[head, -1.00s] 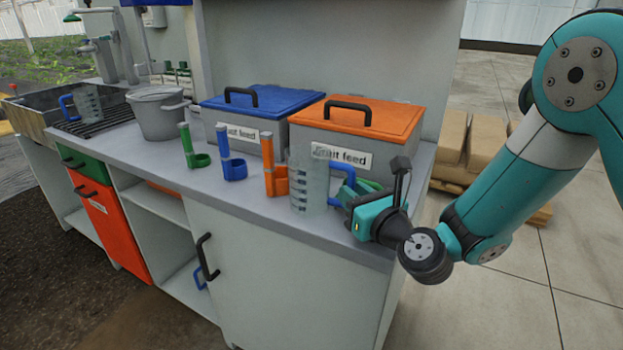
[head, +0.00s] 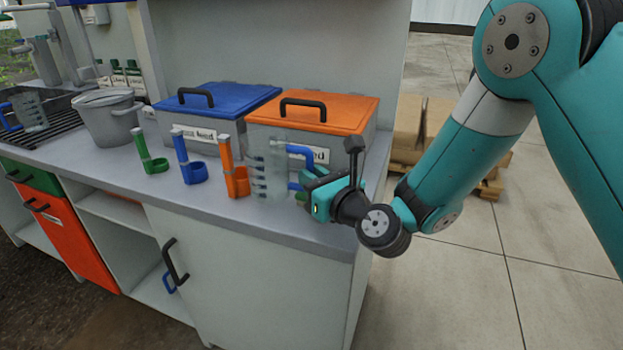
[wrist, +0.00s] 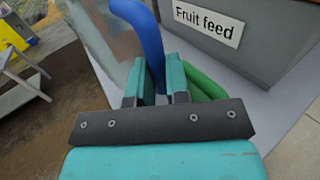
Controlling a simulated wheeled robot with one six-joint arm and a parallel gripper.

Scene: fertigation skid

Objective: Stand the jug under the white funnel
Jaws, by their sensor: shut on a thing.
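The jug (head: 267,172) is clear with dark level marks and a blue handle. It is upright at the right end of the counter, beside the orange holder. My gripper (head: 306,190) comes from the right and is shut on the handle. In the wrist view, the blue handle (wrist: 150,45) rises from between my fingers (wrist: 158,85), and the clear body (wrist: 96,45) is to the left. I cannot tell whether the jug's base touches the counter. I cannot make out a white funnel in either view.
Green (head: 152,160), blue (head: 190,168) and orange (head: 234,180) holders stand in a row left of the jug. Blue-lidded (head: 218,105) and orange-lidded (head: 312,112) bins stand behind. A grey pot (head: 108,122) and a second blue-handled jug (head: 30,110) are farther left.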

